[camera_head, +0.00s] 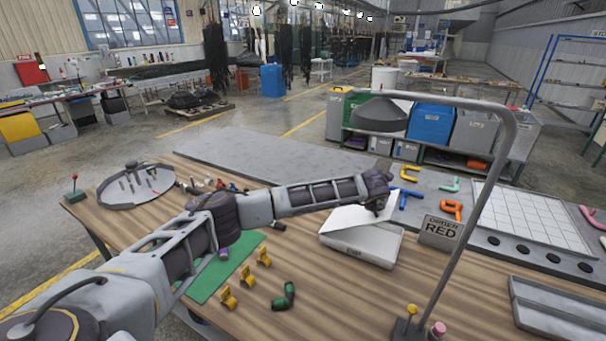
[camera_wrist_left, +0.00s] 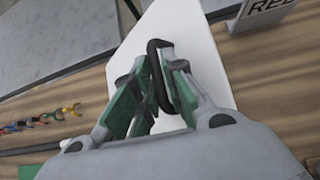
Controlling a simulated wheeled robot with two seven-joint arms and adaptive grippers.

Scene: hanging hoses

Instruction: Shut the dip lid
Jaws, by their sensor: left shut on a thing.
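The dip box (camera_head: 362,250) is a white box on the wooden bench in the head view, right of centre. Its white lid (camera_head: 345,217) is tilted up, and part of the box's inside shows below it. My left gripper (camera_head: 377,206) is at the lid's raised right part. In the left wrist view, my left gripper (camera_wrist_left: 155,90) is shut on a dark loop-shaped handle (camera_wrist_left: 157,50), with the white lid (camera_wrist_left: 190,30) behind it. The handle is hidden in the head view. My right gripper is in neither view.
A sign reading "ORDER RED" (camera_head: 440,231) stands just right of the box. A grey bent pipe stand (camera_head: 473,215) rises in front of it. A grey tray (camera_head: 560,310) is at right.

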